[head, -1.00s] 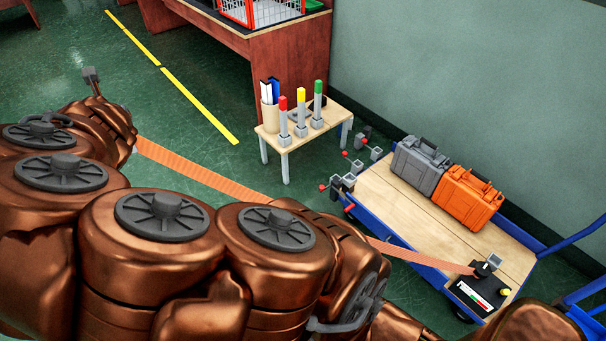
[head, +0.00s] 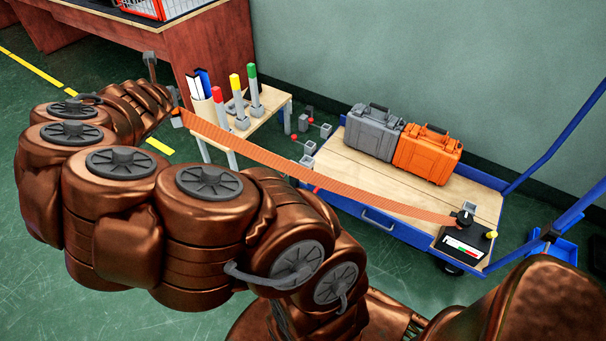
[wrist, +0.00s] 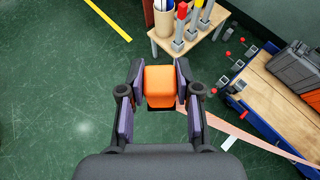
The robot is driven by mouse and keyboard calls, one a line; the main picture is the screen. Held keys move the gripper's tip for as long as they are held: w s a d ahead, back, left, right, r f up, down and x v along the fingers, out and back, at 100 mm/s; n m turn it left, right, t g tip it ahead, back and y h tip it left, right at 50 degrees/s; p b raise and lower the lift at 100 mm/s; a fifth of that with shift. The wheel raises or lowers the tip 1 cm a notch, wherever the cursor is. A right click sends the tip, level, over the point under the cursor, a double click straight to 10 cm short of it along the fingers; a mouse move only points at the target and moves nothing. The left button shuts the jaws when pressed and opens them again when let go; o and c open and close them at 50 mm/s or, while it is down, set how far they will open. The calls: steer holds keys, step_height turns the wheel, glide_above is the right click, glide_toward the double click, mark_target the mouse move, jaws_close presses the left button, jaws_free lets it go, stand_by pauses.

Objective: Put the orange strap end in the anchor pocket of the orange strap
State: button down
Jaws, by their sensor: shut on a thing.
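The orange strap (head: 300,165) runs from a black ratchet-like unit (head: 465,218) at the cart's right front corner, across above the deck, to my gripper (head: 177,116). In the wrist view, my gripper (wrist: 160,88) is shut on the orange strap end (wrist: 159,82), a block between its fingers. The strap trails off to the right there. Small grey blocks with red knobs sit at the cart's left end, in the head view (head: 309,147) and the wrist view (wrist: 238,86). I cannot tell which is the orange strap's anchor pocket. The held end is apart from them.
A blue cart with a wooden deck (head: 350,172) carries a grey case (head: 372,132) and an orange case (head: 427,155). A small table (head: 262,125) with red, yellow and green-topped posts stands close to my gripper. Green floor (wrist: 60,100) is clear at left in the wrist view.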

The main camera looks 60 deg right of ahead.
steer(key=s+d+f+m+g+h+b, duration=0.25)
steer(key=s+d+f+b, duration=0.7)
steer(key=d+f, duration=0.55)
steer(key=s+d+f+m+g+h+b, duration=0.1)
steer(key=s+d+f+m+g+b, duration=0.25)
steer(key=s+d+f+b, duration=0.95)
steer(key=s+d+f+m+g+h+b, duration=0.1)
steer(key=s+d+f+m+g+b, duration=0.4)
steer(key=d+f, duration=1.1)
steer(key=w+d+f+t+b, duration=0.1)
steer(key=w+f, duration=0.3)
steer(key=w, duration=0.4)
steer(key=w+d+f+n+t+b, duration=0.1)
steer(key=w+d+f+b, duration=0.1)
steer(key=w, duration=0.6)
steer(key=shift+d+f+b, duration=0.25)
steer(key=shift+f+b, duration=0.65)
steer(key=shift+b, duration=0.2)
steer(key=shift+f, duration=0.15)
steer(key=c, duration=0.8)
jaws_free()
